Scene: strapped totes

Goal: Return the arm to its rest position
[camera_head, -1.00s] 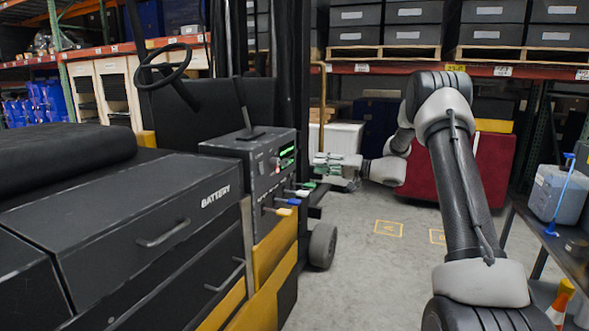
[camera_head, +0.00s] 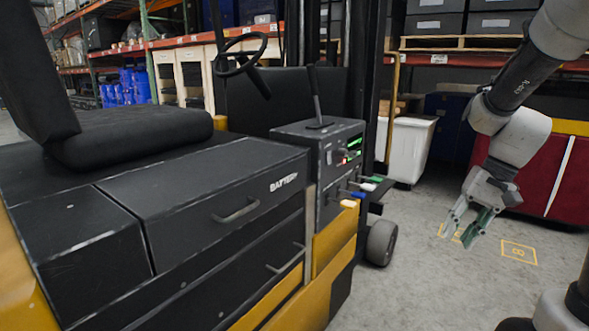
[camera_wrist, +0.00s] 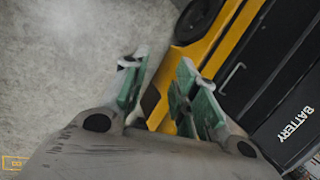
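My gripper (camera_head: 468,226) hangs at the right of the head view, pointing down over the bare floor. It is in front of the red bin and to the right of the forklift (camera_head: 230,190). Its grey fingers with green pads are spread apart, with nothing between them. In the wrist view the open fingers of my gripper (camera_wrist: 160,88) frame the floor and the forklift's yellow side (camera_wrist: 222,38). My arm (camera_head: 510,110) is bent, with its upper part running out of the picture at the top right.
The forklift with a black seat (camera_head: 130,130), steering wheel (camera_head: 240,52) and battery drawer (camera_head: 215,190) fills the left. A white bin (camera_head: 410,150) and a red bin (camera_head: 535,180) stand behind. Yellow floor markings (camera_head: 518,252) lie below my gripper. Racks line the back.

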